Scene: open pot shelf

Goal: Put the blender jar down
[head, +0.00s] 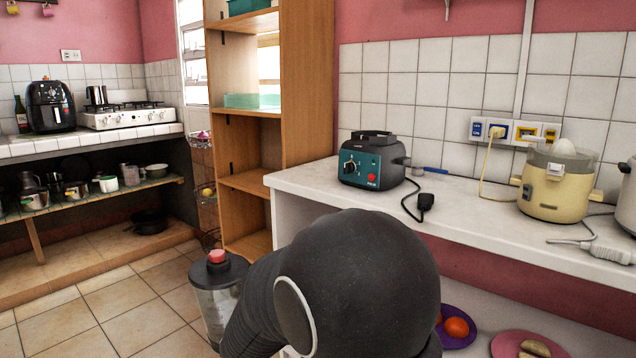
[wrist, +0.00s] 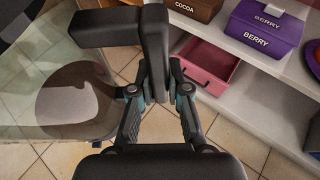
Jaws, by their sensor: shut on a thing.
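The blender jar (head: 212,312) is clear with a dark lid and a red cap. In the head view it hangs left of my arm, off the left end of the white counter, above the tiled floor. Its clear body (wrist: 60,125) fills the left of the wrist view. My gripper (wrist: 160,85) is shut on the jar's dark handle (wrist: 154,45). My arm hides the gripper and part of the jar in the head view. The dark blender base (head: 362,165) with a red switch stands on the counter, apart from the jar.
The white counter (head: 460,225) has a loose black plug and a cream juicer (head: 556,182) at right. Clear room lies between base and juicer. A wooden shelf (head: 308,90) stands behind. Below the counter are a purple berry box (wrist: 265,28) and a pink bin (wrist: 208,65).

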